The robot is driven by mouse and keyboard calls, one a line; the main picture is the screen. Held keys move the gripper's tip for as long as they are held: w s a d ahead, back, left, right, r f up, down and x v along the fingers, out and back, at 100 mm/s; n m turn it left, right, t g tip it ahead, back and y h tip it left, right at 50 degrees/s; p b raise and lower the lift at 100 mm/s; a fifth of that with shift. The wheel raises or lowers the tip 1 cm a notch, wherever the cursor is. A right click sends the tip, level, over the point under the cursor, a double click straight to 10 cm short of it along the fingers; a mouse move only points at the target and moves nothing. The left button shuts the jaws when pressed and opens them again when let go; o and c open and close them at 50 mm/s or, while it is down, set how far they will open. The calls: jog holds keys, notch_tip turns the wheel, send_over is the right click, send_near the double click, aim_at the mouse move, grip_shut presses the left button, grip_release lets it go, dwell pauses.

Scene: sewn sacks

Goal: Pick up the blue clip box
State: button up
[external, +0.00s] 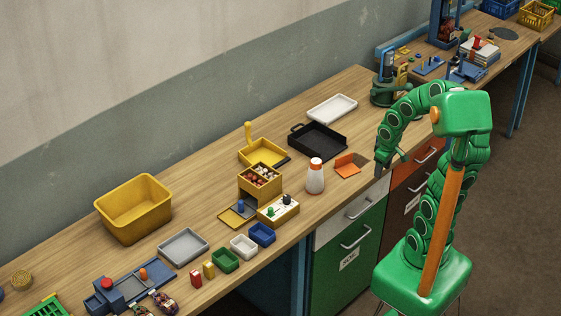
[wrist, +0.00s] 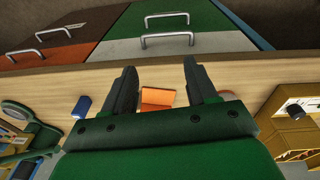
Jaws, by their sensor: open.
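A small open blue box (external: 262,235), which fits the blue clip box, stands near the bench's front edge at the end of a row of small boxes in the external view. My gripper (external: 391,161) is well to its right and farther along the bench, near the front edge. In the wrist view my gripper (wrist: 160,68) has its two dark fingers apart with nothing held between them. A small blue object (wrist: 81,107) lies left of the fingers there; I cannot tell what it is.
A black tray (external: 318,142) lies behind.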

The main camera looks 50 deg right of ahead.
jog(key=w+d+f+t, duration=0.2)
jog(key=w+d, duration=0.1)
jog(key=d, duration=0.1)
jog(key=w+d+f+t, duration=0.2)
jog(key=w+d, duration=0.2)
jog(key=w+d+f+t+y, duration=0.1)
jog(key=w+d+f+t, duration=0.1)
jog(key=w+d, duration=0.2)
jog(key=shift+d+f, duration=0.3)
jog(key=shift+d, duration=0.3)
jog(key=d+t, duration=0.1)
jog(key=d, duration=0.1)
jog(key=w+d+t, duration=0.1)
jog(key=d+t, duration=0.1)
jog(key=d, duration=0.1)
jog(key=shift+w+d+m, duration=0.15)
jog(key=shift+m, duration=0.15)
jog(key=d+t, duration=0.1)
jog(key=d, duration=0.1)
jog(key=d+t, duration=0.1)
jog(key=d+r+t, duration=0.1)
jog(key=d, duration=0.1)
jog(key=shift+s+d+m+h, duration=0.3)
jog(key=shift+m, duration=0.1)
jog(key=shift+d+r, duration=0.15)
jog(key=shift+d, duration=0.15)
jog(key=shift+x, duration=3.85)
jog(key=shift+d, duration=0.1)
jog(key=c, duration=1)
jog(key=shift+c, duration=0.2)
